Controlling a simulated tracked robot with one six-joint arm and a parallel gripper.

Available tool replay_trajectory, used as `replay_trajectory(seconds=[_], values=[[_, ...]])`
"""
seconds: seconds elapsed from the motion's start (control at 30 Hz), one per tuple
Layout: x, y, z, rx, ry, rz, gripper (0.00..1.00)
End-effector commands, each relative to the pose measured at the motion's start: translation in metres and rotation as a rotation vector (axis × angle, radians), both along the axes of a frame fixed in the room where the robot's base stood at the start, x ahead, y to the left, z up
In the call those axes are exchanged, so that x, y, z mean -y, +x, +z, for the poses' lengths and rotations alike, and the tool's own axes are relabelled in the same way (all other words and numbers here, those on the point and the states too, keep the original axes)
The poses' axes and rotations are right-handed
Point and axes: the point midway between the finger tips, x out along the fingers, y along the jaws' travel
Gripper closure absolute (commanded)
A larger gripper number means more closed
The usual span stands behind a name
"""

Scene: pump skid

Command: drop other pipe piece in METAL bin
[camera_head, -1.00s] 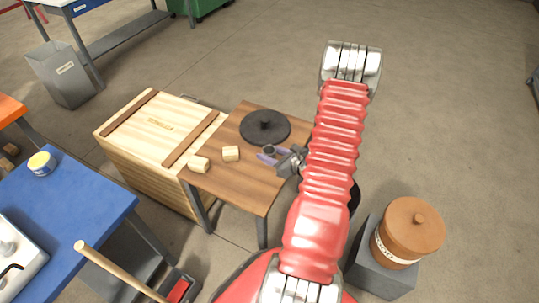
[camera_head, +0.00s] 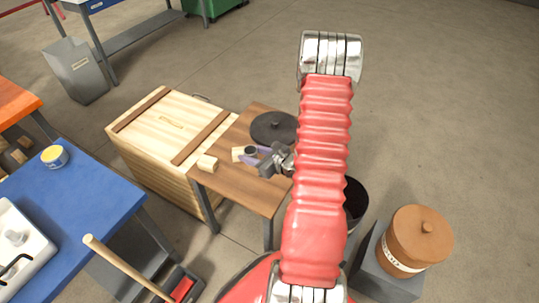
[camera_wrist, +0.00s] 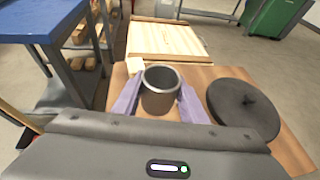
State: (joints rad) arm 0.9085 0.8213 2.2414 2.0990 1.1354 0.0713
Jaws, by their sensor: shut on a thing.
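A short grey pipe piece (camera_wrist: 159,98), hollow with its open end up, sits between the purple fingers of my gripper (camera_wrist: 158,104) in the wrist view. A grey open-topped bin (camera_head: 77,72) stands on the floor at the upper left, away from my gripper. Its label is too small to read, and its inside is hidden.
A blue table (camera_head: 75,205) is at left; a clay pot (camera_head: 414,240) is at right. Floor beyond the crate is open.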

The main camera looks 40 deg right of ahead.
Motion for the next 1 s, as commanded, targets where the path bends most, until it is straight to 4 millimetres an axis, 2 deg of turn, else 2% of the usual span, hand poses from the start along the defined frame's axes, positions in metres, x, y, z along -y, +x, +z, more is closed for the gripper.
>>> replay_trajectory(seconds=[0.03, 0.2, 0.5, 0.8, 1.0], values=[[-0.016, 0.008, 0.005, 0.0, -0.001, 0.025, 0.87], [-0.063, 0.028, 0.019, 0.0, -0.002, 0.094, 0.87], [-0.15, 0.052, 0.043, 0.001, -0.001, 0.214, 0.87], [-0.237, 0.058, 0.066, 0.001, 0.0, 0.333, 0.87], [-0.276, 0.055, 0.075, 0.002, 0.002, 0.385, 0.87]])
